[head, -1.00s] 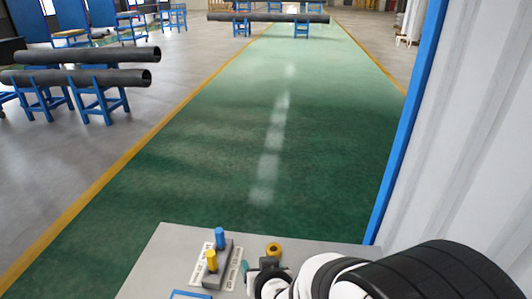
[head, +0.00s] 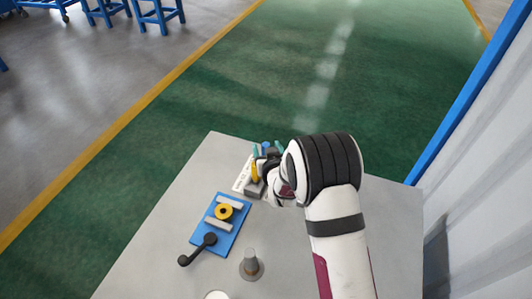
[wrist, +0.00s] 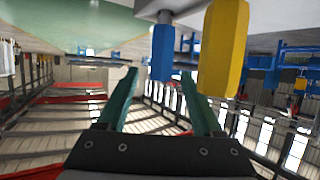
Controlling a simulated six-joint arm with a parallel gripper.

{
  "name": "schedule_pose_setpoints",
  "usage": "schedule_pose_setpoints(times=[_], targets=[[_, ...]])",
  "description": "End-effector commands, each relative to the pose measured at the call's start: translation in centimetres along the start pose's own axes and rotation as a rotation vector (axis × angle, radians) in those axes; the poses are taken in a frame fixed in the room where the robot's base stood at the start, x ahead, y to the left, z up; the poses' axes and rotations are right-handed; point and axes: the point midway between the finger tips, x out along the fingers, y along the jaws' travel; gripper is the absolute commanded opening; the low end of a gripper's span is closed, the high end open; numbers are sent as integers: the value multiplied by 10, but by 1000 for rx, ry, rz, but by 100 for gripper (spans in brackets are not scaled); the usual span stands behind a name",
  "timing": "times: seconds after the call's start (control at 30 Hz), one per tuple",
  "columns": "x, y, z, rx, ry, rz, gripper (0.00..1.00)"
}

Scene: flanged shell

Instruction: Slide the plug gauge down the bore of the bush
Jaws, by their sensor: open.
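A yellow hexagonal handle (wrist: 224,45) and a blue one (wrist: 163,52) hang into the top of the wrist view. In the head view the yellow handle (head: 254,171) stands on a grey block (head: 254,190), with the blue one behind. Which is the plug gauge, I cannot tell. My gripper (wrist: 159,74) is open, its green fingers empty; the blue handle shows between and beyond the tips, the yellow one beside the right finger. A yellow ring with a dark bore, seemingly the bush (head: 223,212), sits between two grey bars on a blue plate (head: 229,241).
A black lever (head: 197,249) is at the plate's front left. A grey cone on a round base (head: 251,265) stands right of it, and a pale round thing (head: 216,295) is at the bottom edge. The grey table (head: 165,245) is bare at left.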

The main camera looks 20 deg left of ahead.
Motion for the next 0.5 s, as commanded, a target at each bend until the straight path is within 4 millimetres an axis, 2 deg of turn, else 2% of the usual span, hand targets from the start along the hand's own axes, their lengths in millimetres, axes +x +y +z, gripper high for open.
schedule_pose_setpoints(times=[0.1, 0.33, 0.37, 0.5], targets=[[17, 0, 1, 0, -2, 1, 68], [21, 0, 0, -1, -3, 1, 68], [21, 0, 0, -1, -3, 1, 64], [21, 0, 0, -1, -3, 1, 39]])
